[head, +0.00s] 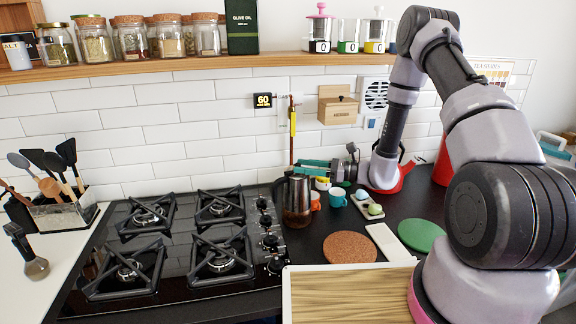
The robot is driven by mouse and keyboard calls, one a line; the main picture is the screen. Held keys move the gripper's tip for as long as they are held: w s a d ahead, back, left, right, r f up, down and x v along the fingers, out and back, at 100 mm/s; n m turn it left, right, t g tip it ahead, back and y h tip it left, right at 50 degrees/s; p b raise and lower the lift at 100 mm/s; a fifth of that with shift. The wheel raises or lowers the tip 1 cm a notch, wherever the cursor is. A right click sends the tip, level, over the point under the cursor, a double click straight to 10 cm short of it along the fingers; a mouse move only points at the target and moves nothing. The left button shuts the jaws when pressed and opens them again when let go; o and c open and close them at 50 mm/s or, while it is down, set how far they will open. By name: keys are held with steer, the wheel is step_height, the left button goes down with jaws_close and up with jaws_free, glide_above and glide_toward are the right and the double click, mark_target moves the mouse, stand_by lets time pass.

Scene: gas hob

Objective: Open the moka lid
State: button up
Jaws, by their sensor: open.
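The moka pot (297,203) stands upright on the dark counter just right of the hob, a dark shiny body with a handle on its left side. My gripper (302,170) reaches in from the right, level with the pot's top. Its teal fingers are open and lie at or just behind the pot's upper rim. I cannot tell whether they touch it. The lid is too small and too overlapped by the fingers to tell its state.
The gas hob (190,240) is left of the pot, its knobs close by. Small cups (337,197), a cork mat (350,246), a green mat (421,235) and a wooden board (350,292) lie to the right and front. A red vessel (404,176) is partly behind my arm.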

mark_target(288, 170)
steer(key=shift+x, duration=2.65)
jaws_close()
